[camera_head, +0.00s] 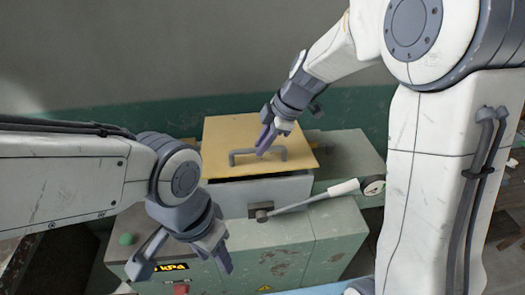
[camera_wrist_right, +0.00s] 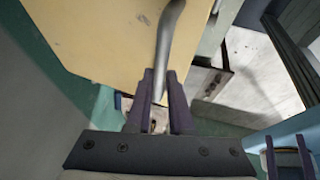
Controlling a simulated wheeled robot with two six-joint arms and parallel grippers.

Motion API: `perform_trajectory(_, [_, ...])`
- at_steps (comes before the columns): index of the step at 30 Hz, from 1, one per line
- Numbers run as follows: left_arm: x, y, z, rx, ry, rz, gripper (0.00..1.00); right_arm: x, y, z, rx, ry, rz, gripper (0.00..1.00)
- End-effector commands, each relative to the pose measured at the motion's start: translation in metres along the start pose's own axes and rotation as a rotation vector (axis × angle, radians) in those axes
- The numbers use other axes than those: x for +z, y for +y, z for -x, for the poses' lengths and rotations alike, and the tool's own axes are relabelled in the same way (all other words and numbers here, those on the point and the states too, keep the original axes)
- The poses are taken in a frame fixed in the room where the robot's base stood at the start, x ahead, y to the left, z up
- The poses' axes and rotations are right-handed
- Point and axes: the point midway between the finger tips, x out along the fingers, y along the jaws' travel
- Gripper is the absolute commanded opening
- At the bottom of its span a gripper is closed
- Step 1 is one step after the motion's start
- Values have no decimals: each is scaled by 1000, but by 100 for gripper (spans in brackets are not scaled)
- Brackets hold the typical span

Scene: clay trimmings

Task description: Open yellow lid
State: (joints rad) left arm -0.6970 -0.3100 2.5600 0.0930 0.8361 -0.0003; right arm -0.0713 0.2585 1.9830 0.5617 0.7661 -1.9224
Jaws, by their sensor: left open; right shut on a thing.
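The yellow lid (camera_head: 225,133) lies over a grey box (camera_head: 290,188) on top of a green machine. A dark gap shows under its front edge, so it looks slightly raised there. A grey bar handle (camera_head: 243,153) is fixed on the lid. My right gripper (camera_head: 264,141) is at the handle, its purple fingers on both sides of the bar. In the right wrist view the lid (camera_wrist_right: 105,40) fills the upper left and the handle (camera_wrist_right: 168,40) runs between the fingers (camera_wrist_right: 161,100). My left gripper (camera_head: 184,264) is open and empty before the machine's front.
The green machine (camera_head: 325,240) carries a lever with a white grip (camera_head: 343,188) at the right, close to the lid. A green button (camera_head: 126,239) and a yellow-on-black display (camera_head: 170,267) are near my left gripper. A grey wall (camera_head: 170,50) stands behind.

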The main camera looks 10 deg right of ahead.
Motion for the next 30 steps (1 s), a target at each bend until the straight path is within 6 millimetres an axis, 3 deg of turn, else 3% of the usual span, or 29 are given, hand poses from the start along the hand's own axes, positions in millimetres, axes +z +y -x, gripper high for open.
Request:
perform_trajectory(1, [0,0,6,0,0,-1,50,-5,12,14,18,-1,2,0])
perform_trajectory(6, [-1,1,18,0,0,-3,50,-17,36,44,22,-1,2,0])
perform_trajectory(15, [-2,3,44,0,0,-7,50,-32,81,82,18,-2,-1,0])
perform_trajectory(21, [-3,4,55,0,0,-9,50,-37,102,93,16,-3,-1,0])
perform_trajectory(30, [-3,4,60,0,0,-8,50,-38,112,97,12,-4,0,0])
